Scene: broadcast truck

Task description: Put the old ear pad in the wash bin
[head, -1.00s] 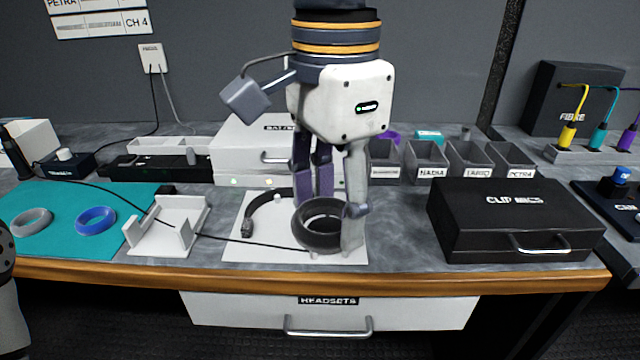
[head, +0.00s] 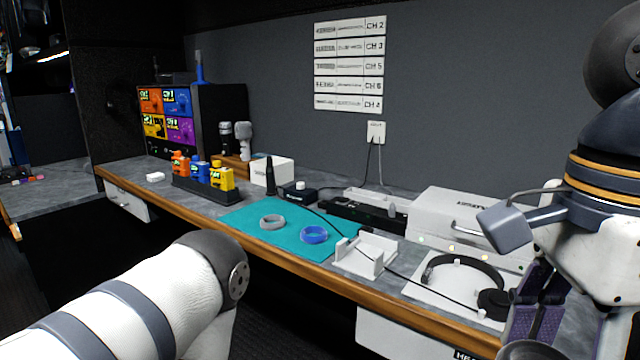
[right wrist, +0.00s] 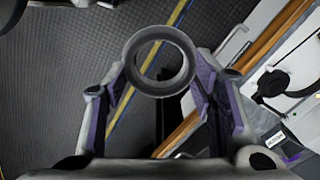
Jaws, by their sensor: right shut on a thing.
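The old ear pad is a dark grey ring (right wrist: 132,72), gripped between the purple-lined fingers of my right gripper (right wrist: 160,74) in the right wrist view. It hangs over the floor in front of the bench. In the head view the right gripper (head: 535,318) is at the bottom right, with the ear pad (head: 524,350) partly cut off by the frame edge. The headset (head: 462,262) lies on a white mat (head: 425,290) on the bench. My left arm crosses the lower left, but its gripper is out of view. I see no wash bin.
A teal mat (head: 255,238) holds a grey ring (head: 272,222) and a blue ring (head: 314,235). A white cradle (head: 362,262) stands beside it, with a cable running across. The bench's wooden front edge (head: 330,280) runs diagonally. Dark floor (right wrist: 70,80) lies open in front.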

